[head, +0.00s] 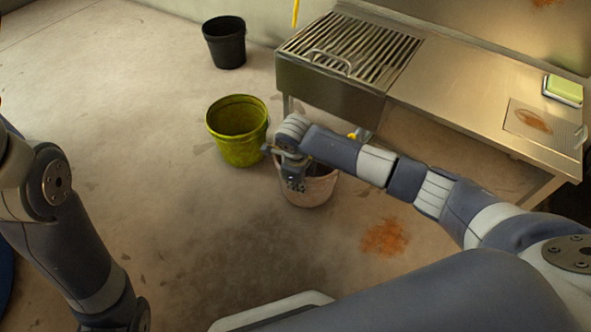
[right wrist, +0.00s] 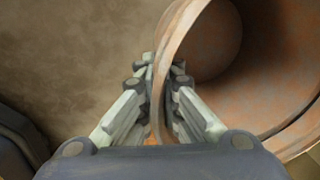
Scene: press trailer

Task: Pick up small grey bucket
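A small pale grey-beige bucket (head: 308,192) stands upright on the floor, below the front of the metal sink unit. In the right wrist view the bucket (right wrist: 195,45) looks rusty orange-brown, with its open mouth to the right. My right gripper (head: 294,186) is at the bucket's left rim. Its fingers (right wrist: 162,80) sit on both sides of the bucket wall and appear closed against it. The gripper and wrist hide part of the rim in the head view. My left arm shows at the left edge, but its gripper is out of view.
A yellow-green bucket (head: 240,148) stands close by on the left. A black bucket (head: 226,48) stands farther back by the wall. The metal counter (head: 455,85) overhangs behind and right. An orange stain (head: 385,237) marks the floor; the floor in front is clear.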

